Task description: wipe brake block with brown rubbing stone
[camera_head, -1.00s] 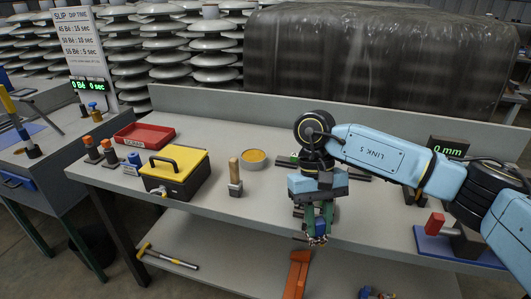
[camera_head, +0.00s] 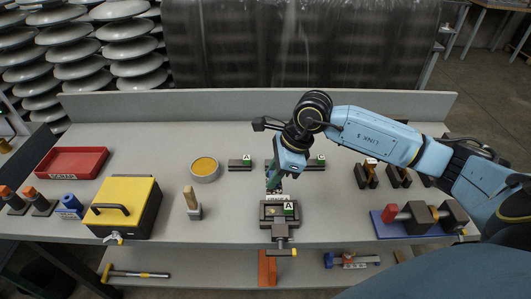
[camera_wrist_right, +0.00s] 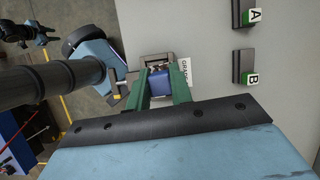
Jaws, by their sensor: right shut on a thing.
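My right gripper (camera_head: 274,187) points down over the bench, just behind the clamp, and hides part of what it holds. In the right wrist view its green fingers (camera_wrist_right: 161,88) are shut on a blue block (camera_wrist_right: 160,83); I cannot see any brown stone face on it. Dark bars with A and B tags lie behind; one is the left A bar (camera_head: 240,165). My left gripper is not in view.
A yellow-lidded box (camera_head: 125,203), a wooden-handled brush (camera_head: 192,203), an ochre-filled bowl (camera_head: 205,169) and a red scrap tray (camera_head: 72,163) stand left. A blue-based gauge (camera_head: 410,222) is at right. Bare bench lies between brush and clamp.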

